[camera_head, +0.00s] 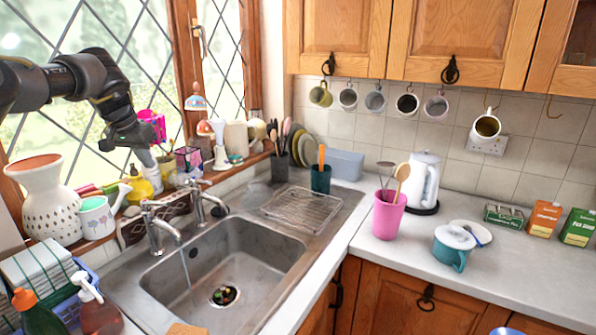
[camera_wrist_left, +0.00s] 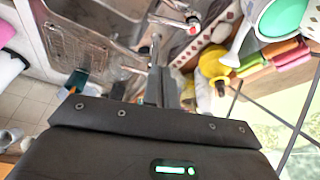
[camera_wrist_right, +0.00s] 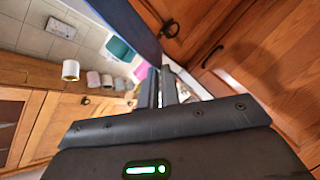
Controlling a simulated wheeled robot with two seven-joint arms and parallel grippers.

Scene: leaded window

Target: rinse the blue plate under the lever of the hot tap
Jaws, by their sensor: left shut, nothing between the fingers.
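The hot tap (camera_head: 158,226) is the nearer of two chrome taps behind the sink. Its red-marked top shows in the left wrist view (camera_wrist_left: 193,27). The blue plate shows as a small blue rim (camera_head: 506,331) at the bottom edge of the head view. In the right wrist view it is a dark blue strip (camera_wrist_right: 128,20) reaching the fingertips of my right gripper (camera_wrist_right: 160,70), which appears shut on it.
The steel sink (camera_head: 180,290) has a drying rack (camera_head: 300,208) beyond it. A pink cup (camera_head: 389,218) and teal pot (camera_head: 452,252) stand on the right worktop. Soap bottles are front left.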

